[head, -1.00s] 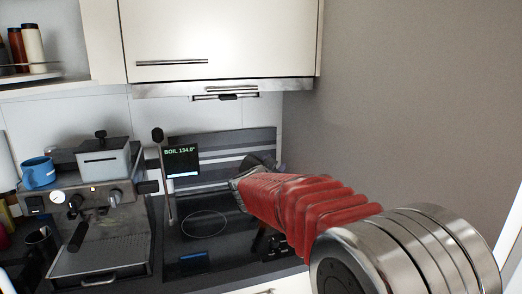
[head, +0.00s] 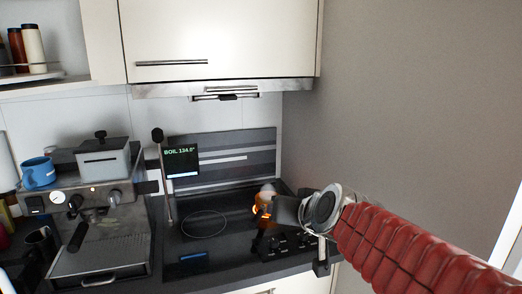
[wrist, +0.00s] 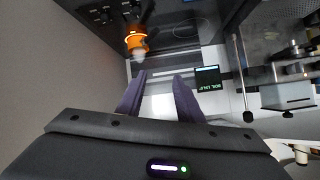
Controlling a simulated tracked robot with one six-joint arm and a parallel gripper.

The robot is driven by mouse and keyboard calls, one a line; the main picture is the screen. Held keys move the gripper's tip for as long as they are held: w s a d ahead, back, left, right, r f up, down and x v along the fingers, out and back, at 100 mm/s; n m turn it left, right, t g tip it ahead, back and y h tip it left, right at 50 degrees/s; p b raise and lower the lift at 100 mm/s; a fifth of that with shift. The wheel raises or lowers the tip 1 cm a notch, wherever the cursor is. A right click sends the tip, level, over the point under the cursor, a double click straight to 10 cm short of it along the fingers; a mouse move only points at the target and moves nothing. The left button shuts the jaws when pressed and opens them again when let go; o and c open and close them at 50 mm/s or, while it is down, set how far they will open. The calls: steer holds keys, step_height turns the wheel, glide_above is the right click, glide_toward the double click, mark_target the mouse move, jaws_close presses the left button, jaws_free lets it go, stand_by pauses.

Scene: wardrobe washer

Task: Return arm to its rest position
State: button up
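My gripper (wrist: 161,74) shows in the wrist view with its two dark purple fingers spread apart and nothing between them. In the head view my red-sleeved arm reaches in from the lower right. The dark gripper body (head: 287,210) is over the right side of the hob; its fingertips cannot be made out there. An orange object with a pale top (head: 265,203) is at the hob's right side, just left of the gripper body in the picture. In the wrist view this orange object (wrist: 137,41) lies beyond the fingertips, apart from them.
The black hob (head: 200,238) has a post with a screen reading "BOIL 134.0°" (head: 182,160) behind it. An espresso machine (head: 100,225) stands left, with a blue mug (head: 38,172) on top. A range hood (head: 225,88) hangs above. A bare wall is at right.

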steer(key=s+d+f+g+h, duration=0.1)
steer(key=s+d+f+g, duration=0.1)
steer(key=s, duration=0.5)
steer(key=s+d+f+g+h, duration=0.1)
steer(key=s+d+f, duration=0.4)
steer(key=s, duration=0.3)
steer(key=s+d+f+g+h, duration=0.1)
steer(key=s+d+f+g, duration=0.1)
steer(key=s+f, duration=0.4)
steer(key=shift+s+d+g, duration=0.3)
steer(key=shift+s+d, duration=0.45)
steer(key=shift+s, duration=0.2)
